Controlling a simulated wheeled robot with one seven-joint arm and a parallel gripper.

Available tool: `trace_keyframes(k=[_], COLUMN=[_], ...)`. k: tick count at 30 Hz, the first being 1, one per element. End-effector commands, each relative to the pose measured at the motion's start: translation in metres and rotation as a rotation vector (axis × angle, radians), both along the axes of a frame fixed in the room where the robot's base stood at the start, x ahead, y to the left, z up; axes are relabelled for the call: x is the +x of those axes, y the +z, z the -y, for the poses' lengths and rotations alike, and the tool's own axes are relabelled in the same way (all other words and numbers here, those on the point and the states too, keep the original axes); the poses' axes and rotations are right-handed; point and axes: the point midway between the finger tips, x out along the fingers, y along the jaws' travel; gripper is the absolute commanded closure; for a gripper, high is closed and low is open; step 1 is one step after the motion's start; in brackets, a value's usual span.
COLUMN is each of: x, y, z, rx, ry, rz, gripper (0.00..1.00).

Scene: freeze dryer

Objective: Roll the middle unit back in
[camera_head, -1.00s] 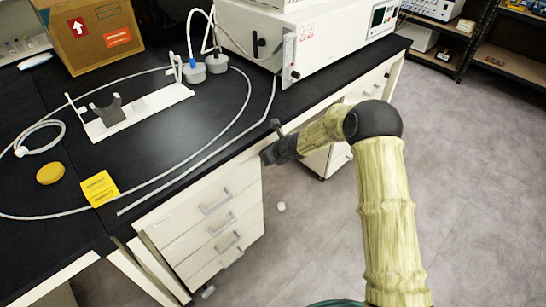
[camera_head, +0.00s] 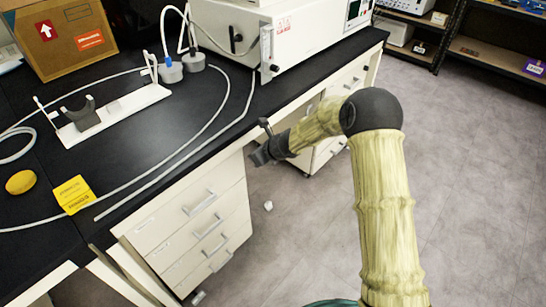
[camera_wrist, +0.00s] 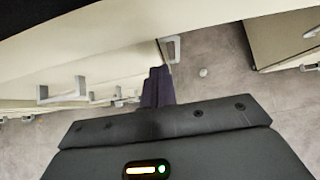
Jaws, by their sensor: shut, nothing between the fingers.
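Pale drawer units on wheels stand under the black-topped bench. The near unit (camera_head: 195,225) has several drawers with grey bar handles. A second unit (camera_head: 328,150), partly hidden behind my arm, stands farther along with its lower part showing; it looks like the middle one and seems to stick out from the bench. A third drawer front (camera_head: 347,80) shows beyond it. My gripper (camera_head: 262,152) is shut and empty beside the bench edge, between the near and second units, touching neither as far as I can tell. In the wrist view its dark fingers (camera_wrist: 157,88) are together.
A small white object (camera_head: 268,205) lies on the floor. Open grey floor (camera_head: 480,190) lies to the right, with shelving behind.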

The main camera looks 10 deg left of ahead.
Motion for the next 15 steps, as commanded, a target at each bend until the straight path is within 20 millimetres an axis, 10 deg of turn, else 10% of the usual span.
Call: trace_keyframes(k=[15], x=[-0.034], y=[0.064], z=[0.062], rx=[-0.004], ry=[-0.005], rz=[-0.001], gripper=[1.00])
